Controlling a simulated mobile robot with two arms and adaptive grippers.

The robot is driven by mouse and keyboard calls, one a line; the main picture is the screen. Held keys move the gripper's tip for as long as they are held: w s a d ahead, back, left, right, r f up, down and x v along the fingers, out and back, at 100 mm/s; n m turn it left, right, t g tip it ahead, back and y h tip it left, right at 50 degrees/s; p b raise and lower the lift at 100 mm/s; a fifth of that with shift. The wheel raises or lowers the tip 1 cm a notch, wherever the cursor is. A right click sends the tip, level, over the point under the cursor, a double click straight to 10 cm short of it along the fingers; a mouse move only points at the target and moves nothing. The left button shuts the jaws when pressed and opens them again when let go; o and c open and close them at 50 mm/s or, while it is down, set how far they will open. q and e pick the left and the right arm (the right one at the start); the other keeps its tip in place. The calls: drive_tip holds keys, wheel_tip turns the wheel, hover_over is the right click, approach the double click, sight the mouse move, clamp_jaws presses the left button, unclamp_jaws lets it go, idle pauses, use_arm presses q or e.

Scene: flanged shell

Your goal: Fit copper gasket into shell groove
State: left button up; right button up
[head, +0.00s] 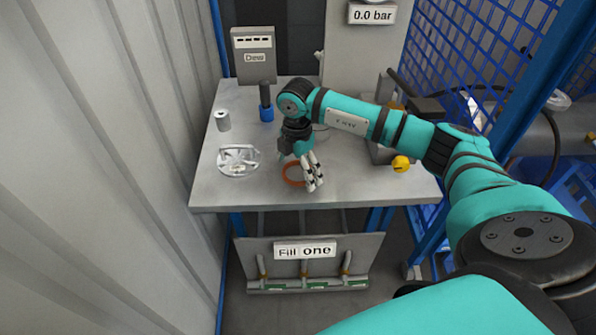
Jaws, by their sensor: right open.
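The copper gasket (286,179) is an orange ring on the grey table near its front edge. My right gripper (313,181) points down over the ring's right side. Its fingers hide part of the ring, and I cannot tell whether they touch it. The right gripper is open. A round, light metal part with spokes (239,160), possibly the flanged shell, lies to the left on the table. A groove cannot be made out on it. My left gripper does not show.
The table (345,195) also bears a blue and black tool (266,105), a small white cylinder (223,121) and a yellow part (401,164) at the right. A corrugated wall stands close on the left, a blue mesh fence on the right. The front left of the table is clear.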

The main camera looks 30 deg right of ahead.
drive_tip(key=c, duration=1.4)
drive_tip(key=shift+r, duration=0.1)
